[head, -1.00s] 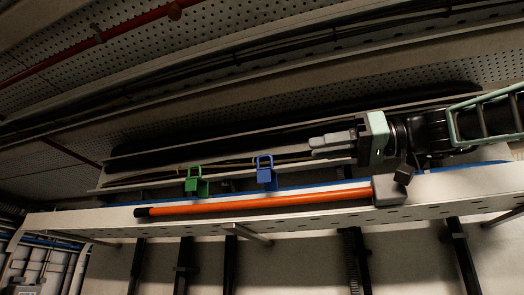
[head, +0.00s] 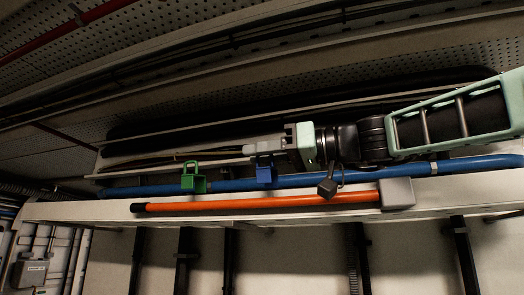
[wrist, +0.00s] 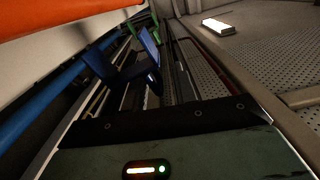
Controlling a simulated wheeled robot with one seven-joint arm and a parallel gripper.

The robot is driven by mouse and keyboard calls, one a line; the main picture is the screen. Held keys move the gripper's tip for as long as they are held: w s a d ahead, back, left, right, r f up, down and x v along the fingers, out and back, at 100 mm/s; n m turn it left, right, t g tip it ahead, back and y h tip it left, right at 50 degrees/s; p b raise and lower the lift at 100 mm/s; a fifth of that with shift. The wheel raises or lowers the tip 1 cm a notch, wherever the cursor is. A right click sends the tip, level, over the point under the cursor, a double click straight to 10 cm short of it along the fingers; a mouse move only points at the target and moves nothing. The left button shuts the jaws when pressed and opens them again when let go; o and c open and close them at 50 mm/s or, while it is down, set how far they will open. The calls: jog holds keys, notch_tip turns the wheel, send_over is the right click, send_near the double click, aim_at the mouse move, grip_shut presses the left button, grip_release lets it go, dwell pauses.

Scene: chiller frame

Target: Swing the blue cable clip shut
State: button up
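The blue cable clip (head: 266,175) sits on the frame beside the blue pipe, with its loop-shaped upper part standing up from its base. In the wrist view the blue clip (wrist: 149,48) shows ahead of my gripper, its arm raised and apart from the rest, so it looks open. My gripper (head: 262,149) is at the upper part of the blue clip in the head view, its pale fingers overlapping it; contact cannot be told. The finger gap is not clear, and the fingers are hidden in the wrist view.
A green clip (head: 192,182) stands to the left of the blue one. A blue pipe (head: 420,172) runs along the frame, with an orange bar (head: 270,202) below it in the picture. A long trough with dark cables (head: 150,165) lies behind the clips.

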aim_at(258, 164)
grip_shut()
jog(key=shift+f, duration=0.15)
jog(key=b, duration=0.2)
jog(key=f+n+b, duration=0.1)
jog(key=b, duration=0.1)
jog(key=shift+s+a+f, duration=0.1)
jog(key=shift+s, duration=0.15)
jog(key=n+b, duration=0.1)
jog(key=b, duration=0.1)
jog(key=s+f+n+b, duration=0.1)
jog(key=b, duration=0.2)
jog(key=shift+a+n+b, duration=0.2)
jog(key=shift+n+b, duration=0.1)
jog(key=shift+s+f+n+b, duration=0.1)
jog(key=shift+f+n+b, duration=0.05)
jog(key=shift+n+b, duration=0.55)
